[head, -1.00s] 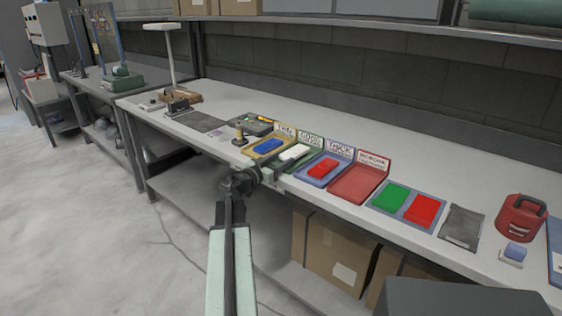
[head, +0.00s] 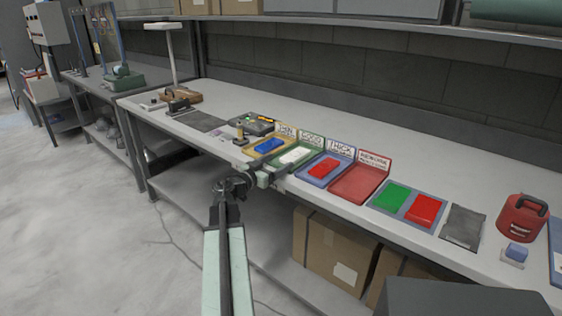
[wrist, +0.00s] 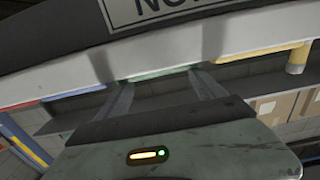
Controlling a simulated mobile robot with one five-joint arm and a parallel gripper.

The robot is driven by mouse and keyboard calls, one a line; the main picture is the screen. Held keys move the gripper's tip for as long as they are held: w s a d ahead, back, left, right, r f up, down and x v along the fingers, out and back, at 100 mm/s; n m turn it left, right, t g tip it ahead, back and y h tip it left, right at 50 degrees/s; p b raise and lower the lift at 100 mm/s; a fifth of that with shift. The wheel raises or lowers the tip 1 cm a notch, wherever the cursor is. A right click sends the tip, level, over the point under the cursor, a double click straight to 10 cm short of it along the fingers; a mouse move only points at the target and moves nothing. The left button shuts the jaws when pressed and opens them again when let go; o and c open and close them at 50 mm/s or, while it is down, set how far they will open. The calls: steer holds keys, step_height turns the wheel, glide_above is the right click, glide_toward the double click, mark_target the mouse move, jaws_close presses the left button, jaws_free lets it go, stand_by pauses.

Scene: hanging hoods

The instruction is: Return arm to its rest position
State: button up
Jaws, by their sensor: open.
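My gripper (head: 284,168) is at the front edge of the workbench (head: 455,238), in front of the green tray (head: 284,161). In the wrist view its two fingers (wrist: 163,80) are spread apart with nothing between them. A white block (head: 296,154) lies in the green tray. My arm reaches up from the bottom of the head view and bends towards the bench. The yellow tray (head: 250,153) holds a blue block (head: 269,145), and the blue tray (head: 311,176) holds a red block (head: 323,167).
The red tray (head: 357,184) is empty. Green and red pads (head: 424,209), a dark mat (head: 462,227) and a red lidded can (head: 521,216) stand to the right. Cardboard boxes (head: 335,249) sit under the bench. Open floor (head: 90,230) lies at left.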

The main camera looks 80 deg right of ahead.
steer(key=v, duration=0.5)
steer(key=shift+a, duration=0.1)
